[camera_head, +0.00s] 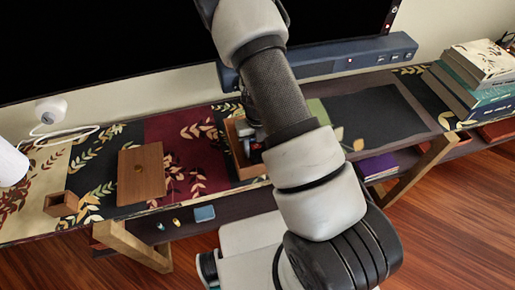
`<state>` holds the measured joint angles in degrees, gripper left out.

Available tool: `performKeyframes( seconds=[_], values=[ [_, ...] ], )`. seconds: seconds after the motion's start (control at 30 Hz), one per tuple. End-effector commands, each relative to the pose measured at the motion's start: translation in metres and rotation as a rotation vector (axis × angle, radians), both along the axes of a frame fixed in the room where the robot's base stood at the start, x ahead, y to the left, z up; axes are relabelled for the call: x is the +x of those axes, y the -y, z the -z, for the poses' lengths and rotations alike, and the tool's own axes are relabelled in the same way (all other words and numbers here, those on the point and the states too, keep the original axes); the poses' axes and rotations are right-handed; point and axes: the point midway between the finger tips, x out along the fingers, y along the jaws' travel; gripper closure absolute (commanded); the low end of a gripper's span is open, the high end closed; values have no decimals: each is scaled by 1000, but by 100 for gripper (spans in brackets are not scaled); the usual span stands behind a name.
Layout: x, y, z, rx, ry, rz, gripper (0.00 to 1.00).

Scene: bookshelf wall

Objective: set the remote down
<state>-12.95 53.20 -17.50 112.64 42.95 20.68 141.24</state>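I cannot make out a remote in the head view. My arm crosses the middle of the picture and hides part of the low shelf top (120,205). A dark and grey shape with a bit of red (250,140) shows beside the arm, over an open wooden box (238,158). It may be part of my gripper or something in the box; the arm covers too much to tell. My gripper's fingers cannot be made out, nor whether they hold anything.
A wooden block (141,174) and a small wooden cup (62,203) stand on the leaf-patterned left side. A soundbar (370,52) lies below the black screen (120,35). Books (478,75) are stacked at right. A dark mat area (372,115) right of the arm is clear.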

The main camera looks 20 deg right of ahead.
Motion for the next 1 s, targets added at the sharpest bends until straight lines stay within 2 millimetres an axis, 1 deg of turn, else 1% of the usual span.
performKeyframes(
  seconds=[0.07, 0.33, 0.47, 0.57, 0.8, 0.9, 1.0],
  values=[
    [0, 0, 0, 0, 0, 0, 41],
    [0, 0, -1, 0, 0, 0, 41],
    [1, -1, -11, 0, 2, -1, 41],
    [1, -1, -28, 0, 4, -1, 41],
    [1, -1, -82, 0, 4, -3, 41],
    [1, -1, -100, 1, 3, -2, 41],
    [0, 0, -113, 0, 2, -1, 41]
  ],
)
